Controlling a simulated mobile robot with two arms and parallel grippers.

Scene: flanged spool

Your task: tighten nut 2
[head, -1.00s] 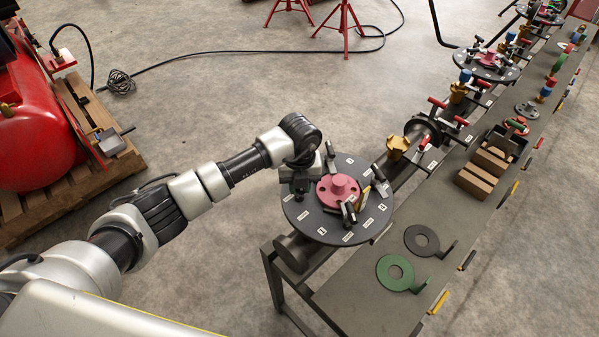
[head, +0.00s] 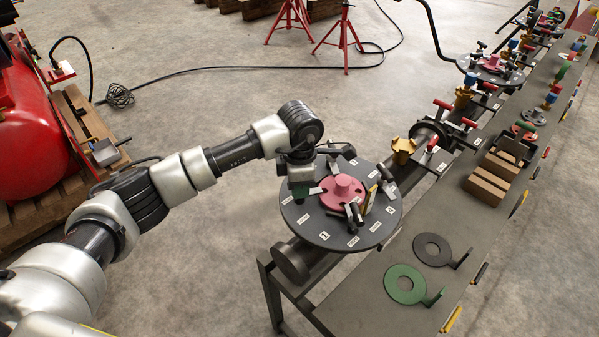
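A dark round flange (head: 335,236) with small white number labels faces up on the end of the spool pipe. A pink disc with a raised hub (head: 343,187) sits at its middle, with several dark clamp-like pieces (head: 355,212) around it. My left gripper (head: 301,192) is above the left part of the flange, pointing down beside the pink disc. Its fingers are small and dark, so I cannot tell whether they are open or shut, or whether they touch a nut. Nut 2 cannot be singled out. My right gripper is not in view.
A long grey bench (head: 400,318) runs to the upper right. On it lie a green ring (head: 390,279), a black ring (head: 418,246) and brown blocks (head: 484,187). A yellow fitting (head: 403,148) stands behind the flange. A red tank (head: 38,135) is at left; open floor lies between.

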